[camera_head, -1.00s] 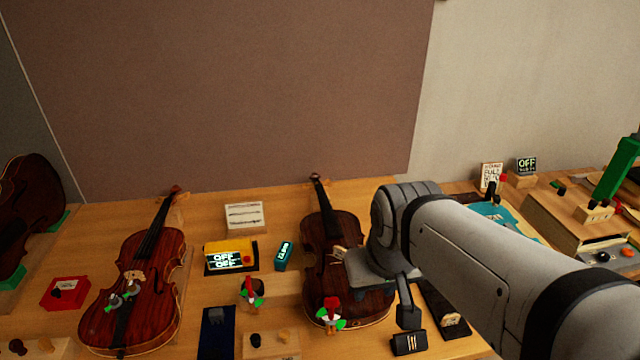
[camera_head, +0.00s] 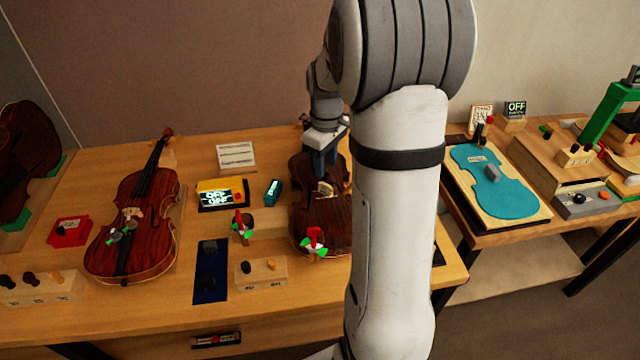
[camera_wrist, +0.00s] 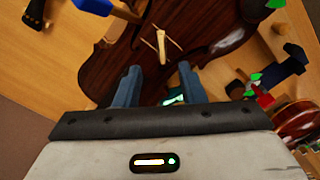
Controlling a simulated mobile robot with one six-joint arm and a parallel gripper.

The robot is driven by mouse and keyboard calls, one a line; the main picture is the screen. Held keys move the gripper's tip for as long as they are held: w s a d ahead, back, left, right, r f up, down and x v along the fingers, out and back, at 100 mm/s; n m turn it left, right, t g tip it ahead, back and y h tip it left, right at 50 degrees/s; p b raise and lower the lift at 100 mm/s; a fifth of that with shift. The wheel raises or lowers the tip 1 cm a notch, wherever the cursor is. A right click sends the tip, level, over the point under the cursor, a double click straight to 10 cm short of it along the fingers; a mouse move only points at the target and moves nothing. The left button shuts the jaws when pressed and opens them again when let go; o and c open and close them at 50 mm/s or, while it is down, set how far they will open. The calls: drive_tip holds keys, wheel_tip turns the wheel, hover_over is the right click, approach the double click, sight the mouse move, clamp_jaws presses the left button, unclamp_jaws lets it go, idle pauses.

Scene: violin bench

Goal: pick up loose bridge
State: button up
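The loose bridge is a small pale piece (camera_head: 323,187) on the body of the right-hand violin (camera_head: 306,222). In the wrist view the bridge (camera_wrist: 161,46) shows as a narrow pale strip with thin prongs, on the dark top of the violin (camera_wrist: 215,32). My gripper (camera_head: 326,170) hangs over the upper part of this violin, pointing down. In the wrist view my gripper (camera_wrist: 156,76) has its two blue fingers apart with nothing between them. The bridge lies beyond the fingertips, roughly in line with the gap. My arm hides the violin's right side.
A red-and-green clamp (camera_head: 314,242) stands at the violin's lower edge, and another (camera_head: 241,226) stands to its left. A yellow device with a display (camera_head: 222,194) and a teal block (camera_head: 273,191) lie left of the violin. Another violin (camera_head: 133,225) lies further left.

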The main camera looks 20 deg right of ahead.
sight(326, 185)
drive_tip(key=f+p, duration=0.1)
drive_tip(key=f, duration=0.6)
drive_tip(key=shift+s+p, duration=0.2)
drive_tip(key=shift+p, duration=0.15)
drive_tip(key=shift+c, duration=0.3)
clamp_jaws()
